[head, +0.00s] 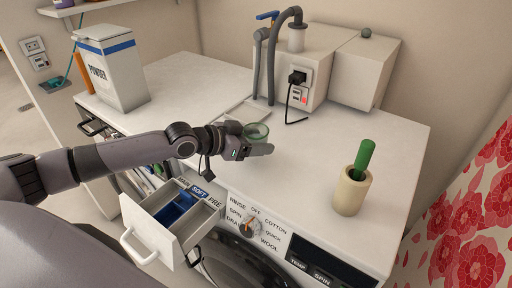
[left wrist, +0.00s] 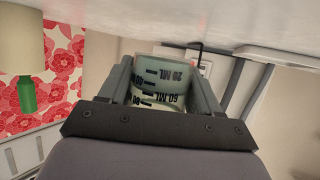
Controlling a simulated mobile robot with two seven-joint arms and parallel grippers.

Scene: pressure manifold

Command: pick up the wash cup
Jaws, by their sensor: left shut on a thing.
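The wash cup (head: 257,131) is a small, clear greenish cup above or on the white counter, behind the open drawer. My left gripper (head: 258,149) is shut on it, its arm coming in from the left. In the left wrist view the cup (left wrist: 165,84) sits between the two fingers, with dark ML marks on its wall, and the picture is upside down. The fingers hide part of the cup in the head view. I cannot tell whether its base touches the counter. My right gripper is not in view.
The open detergent drawer (head: 143,229) with a blue compartment juts out in front. A powder box (head: 112,68) stands at the back left. A beige holder with a green handle (head: 352,189) stands at the right. The pump box with hoses (head: 297,62) is behind. The counter's middle right is clear.

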